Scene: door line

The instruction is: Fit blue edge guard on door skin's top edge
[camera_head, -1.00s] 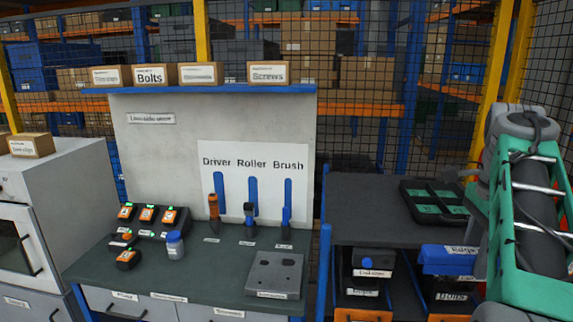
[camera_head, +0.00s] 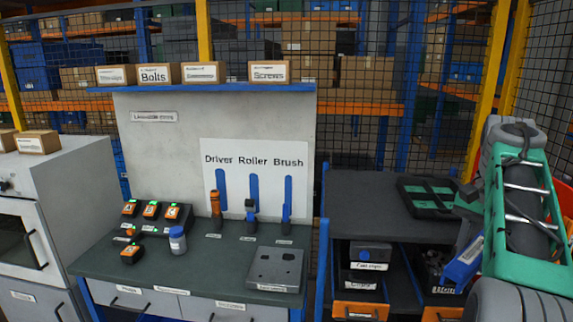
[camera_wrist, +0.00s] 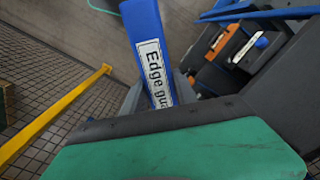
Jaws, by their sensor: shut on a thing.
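The blue edge guard (camera_head: 463,266) is a long blue piece with a white label. In the head view it hangs tilted at the right, in front of the dark shelf unit. In the wrist view the edge guard (camera_wrist: 143,28) points up and away from me, with its label reading "Edge gua…". My gripper (camera_wrist: 160,98) is shut on it; the grey fingers show on both sides of the label. In the head view my gripper (camera_head: 472,230) is partly hidden by my arm. I cannot make out the door skin in either view.
A dark shelf unit (camera_head: 370,205) stands at the right with a black and green tray (camera_head: 428,197) on top and labelled bins (camera_head: 362,280) below. A workbench (camera_head: 215,262) with tools is left of it. A yellow rail (camera_wrist: 60,112) crosses the floor in the wrist view.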

